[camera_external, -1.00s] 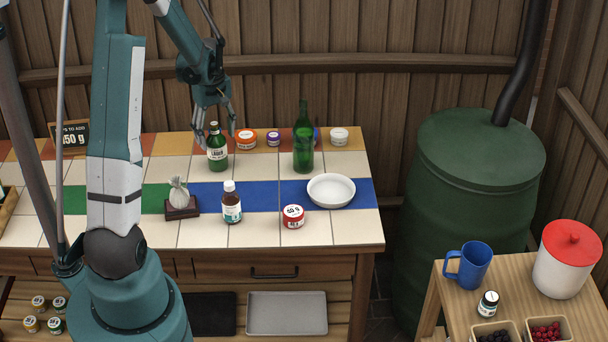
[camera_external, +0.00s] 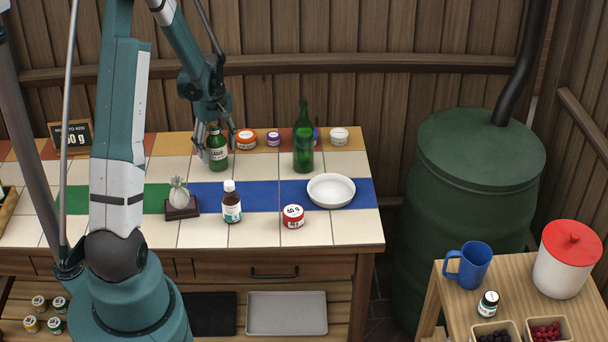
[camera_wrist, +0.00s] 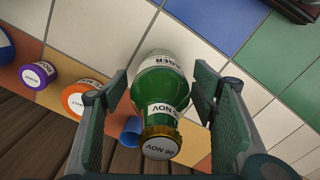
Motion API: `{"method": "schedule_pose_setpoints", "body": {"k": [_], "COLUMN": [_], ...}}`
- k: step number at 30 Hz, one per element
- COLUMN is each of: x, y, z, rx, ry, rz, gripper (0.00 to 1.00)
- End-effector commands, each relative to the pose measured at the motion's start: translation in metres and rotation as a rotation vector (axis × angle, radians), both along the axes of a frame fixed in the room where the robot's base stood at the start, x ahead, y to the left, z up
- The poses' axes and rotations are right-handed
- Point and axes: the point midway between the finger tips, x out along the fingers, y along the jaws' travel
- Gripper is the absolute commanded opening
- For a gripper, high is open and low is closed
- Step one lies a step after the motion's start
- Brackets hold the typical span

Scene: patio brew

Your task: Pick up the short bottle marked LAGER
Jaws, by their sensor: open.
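The short green bottle marked LAGER (camera_external: 217,154) stands upright on the tiled counter, with a white label and a gold cap. My gripper (camera_external: 215,144) is lowered over it from above, fingers to either side of its upper part. In the wrist view the bottle (camera_wrist: 163,92) lies between the two open fingers of my gripper (camera_wrist: 158,112), its cap towards the camera. Gaps show on both sides, so the fingers do not appear to grip it.
A tall green bottle (camera_external: 303,145) stands to the right. Orange-banded (camera_external: 246,140) and purple (camera_external: 273,139) jars stand behind.

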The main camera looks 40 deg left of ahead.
Motion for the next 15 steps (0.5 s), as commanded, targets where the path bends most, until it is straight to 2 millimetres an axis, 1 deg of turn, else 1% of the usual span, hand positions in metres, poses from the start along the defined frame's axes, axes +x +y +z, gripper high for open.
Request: {"method": "schedule_pose_setpoints", "body": {"k": [15], "x": [0.0], "y": [0.0], "z": [-0.0001], "rx": [0.0], "ry": [0.0], "rz": [0.0], "gripper": [0.58]}}
